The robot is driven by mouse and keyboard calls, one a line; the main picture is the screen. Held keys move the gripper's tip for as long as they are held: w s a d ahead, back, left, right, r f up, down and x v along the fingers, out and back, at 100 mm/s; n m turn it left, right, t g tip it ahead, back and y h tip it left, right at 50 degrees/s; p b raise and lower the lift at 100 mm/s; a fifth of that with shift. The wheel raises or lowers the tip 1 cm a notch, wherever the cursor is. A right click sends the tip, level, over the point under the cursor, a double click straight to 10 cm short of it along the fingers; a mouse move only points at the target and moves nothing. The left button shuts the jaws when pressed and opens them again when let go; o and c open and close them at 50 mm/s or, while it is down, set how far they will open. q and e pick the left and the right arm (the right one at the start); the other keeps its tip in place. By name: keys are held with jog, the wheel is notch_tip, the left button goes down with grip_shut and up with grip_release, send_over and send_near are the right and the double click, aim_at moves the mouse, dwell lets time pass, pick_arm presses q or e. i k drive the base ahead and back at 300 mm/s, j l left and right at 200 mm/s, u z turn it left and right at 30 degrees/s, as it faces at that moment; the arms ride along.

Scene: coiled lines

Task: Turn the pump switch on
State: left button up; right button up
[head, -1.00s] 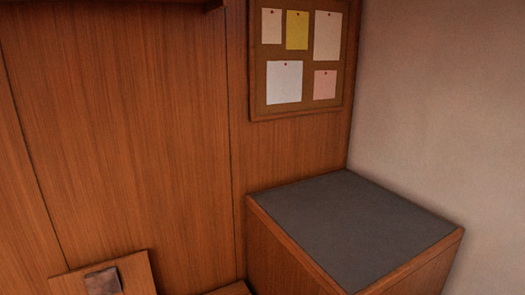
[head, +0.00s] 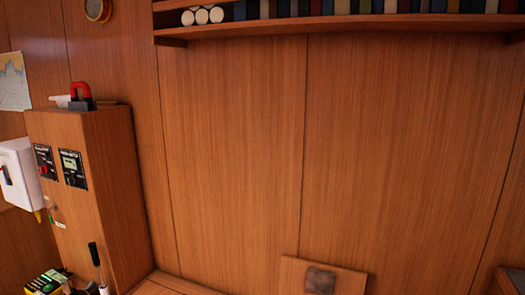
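At the left, a wooden cabinet (head: 125,200) carries two small black panels. The left black panel (head: 42,150) has a red knob. The right black panel (head: 71,158) has a pale display and a dark knob below it. A white box (head: 15,165) with a dark lever is partly cut off at the left edge. The lettering is too small to read, so I cannot tell which of these is the pump switch. Neither of my grippers is in view.
A red and black object (head: 81,97) sits on the cabinet. Below it, a black-handled tool (head: 93,254) stands near a yellow, black and green item (head: 47,284). A shelf (head: 340,25) with books and white rolls runs along the top. The wood wall between is bare.

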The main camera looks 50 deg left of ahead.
aim_at(44, 169)
jog(key=u, duration=2.95)
jog(key=z, duration=0.25)
jog(key=i+j+z, duration=0.15)
jog(key=z, duration=0.15)
jog(key=i+j+z, duration=0.15)
jog(key=z, duration=0.15)
jog(key=i+j+z, duration=0.1)
jog(key=j, duration=0.25)
jog(key=i+j+z, duration=0.15)
jog(key=j, duration=0.2)
jog(key=i+j+z, duration=0.1)
jog(key=j, duration=0.3)
jog(key=i+j+z, duration=0.1)
jog(key=j, duration=0.3)
jog(key=i+j, duration=0.1)
jog(key=j, duration=0.3)
jog(key=i+j, duration=0.1)
jog(key=j, duration=0.3)
jog(key=i+j, duration=0.15)
jog(key=j, duration=0.25)
jog(key=i+j, duration=0.1)
jog(key=j, duration=0.3)
jog(key=z, duration=0.05)
